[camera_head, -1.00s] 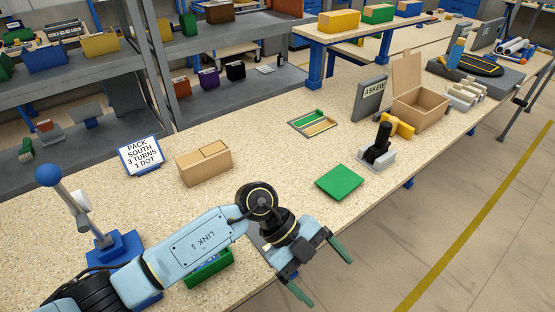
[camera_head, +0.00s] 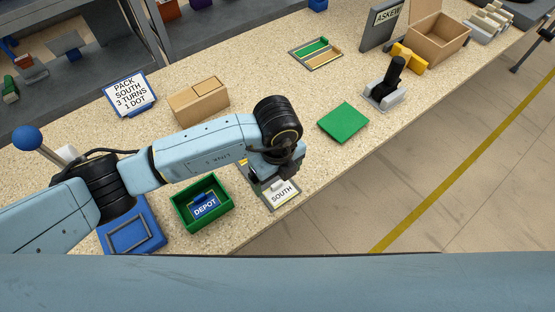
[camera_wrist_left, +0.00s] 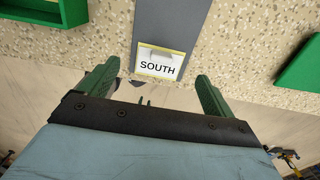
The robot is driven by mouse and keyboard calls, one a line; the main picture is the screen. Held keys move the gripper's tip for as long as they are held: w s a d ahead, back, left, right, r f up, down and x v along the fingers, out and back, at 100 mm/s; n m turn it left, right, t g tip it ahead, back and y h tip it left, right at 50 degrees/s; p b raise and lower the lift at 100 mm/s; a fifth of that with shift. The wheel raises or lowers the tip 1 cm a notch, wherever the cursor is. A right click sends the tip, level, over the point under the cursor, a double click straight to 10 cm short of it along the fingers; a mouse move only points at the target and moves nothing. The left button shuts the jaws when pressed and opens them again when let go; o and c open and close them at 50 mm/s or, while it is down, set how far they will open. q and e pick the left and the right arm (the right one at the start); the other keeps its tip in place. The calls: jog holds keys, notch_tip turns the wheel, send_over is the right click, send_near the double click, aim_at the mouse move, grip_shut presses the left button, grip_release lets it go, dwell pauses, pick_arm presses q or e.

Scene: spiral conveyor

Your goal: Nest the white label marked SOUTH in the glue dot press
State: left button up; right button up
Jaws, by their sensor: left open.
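The white label marked SOUTH (camera_head: 283,193) lies on a narrow grey holder (camera_head: 291,207) near the front edge of the bench. It also shows in the left wrist view (camera_wrist_left: 160,66), with a yellow border, ahead of and between my fingers. My left gripper (camera_wrist_left: 155,92) is open and empty, apart from the label. In the head view its fingers are mostly hidden by the wrist, just behind the label. A blue base with a grey rectangular frame (camera_head: 135,232) and a blue-ball lever (camera_head: 27,138), which looks like the glue dot press, stands at left, partly behind my arm.
A green DEPOT tray (camera_head: 178,205) is left of the label. A green plate (camera_head: 343,122) and a black-handled tool (camera_head: 393,78) stand to the right. A cardboard box (camera_head: 198,101) and a sign (camera_head: 130,93) reading PACK SOUTH 3 TURNS 1 DOT are behind the arm.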

aim_at(278, 185)
pick_arm(q)
jog(key=shift+f, duration=2.15)
jog(key=c, duration=1.1)
jog(key=o, duration=1.1)
jog(key=shift+r, duration=0.1)
notch_tip(278, 185, up, 13)
jog(key=shift+r+b, duration=0.15)
jog(key=shift+b, duration=0.15)
